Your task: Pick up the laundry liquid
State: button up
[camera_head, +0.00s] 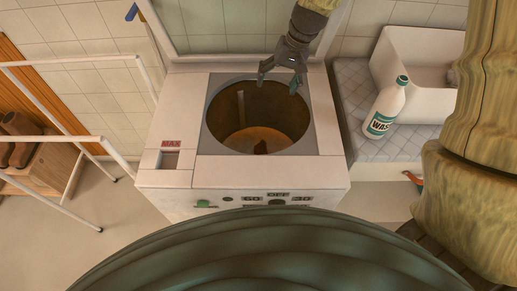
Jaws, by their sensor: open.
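The laundry liquid is a white bottle (386,108) with a green cap and a dark label reading "WAS". It stands on the tiled counter, right of the washing machine and in front of the white sink. My gripper (278,88) is open and empty, its fingers spread above the back part of the machine's round opening. The gripper is left of the bottle and well apart from it.
The top-loading washing machine (247,172) stands in the middle, its lid raised. A white sink (425,105) borders the bottle on the tiled counter (352,90). A white rack (62,139) and a wooden crate (42,172) are at the left.

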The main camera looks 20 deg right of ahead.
aim_at(390, 101)
jog(key=k, duration=1)
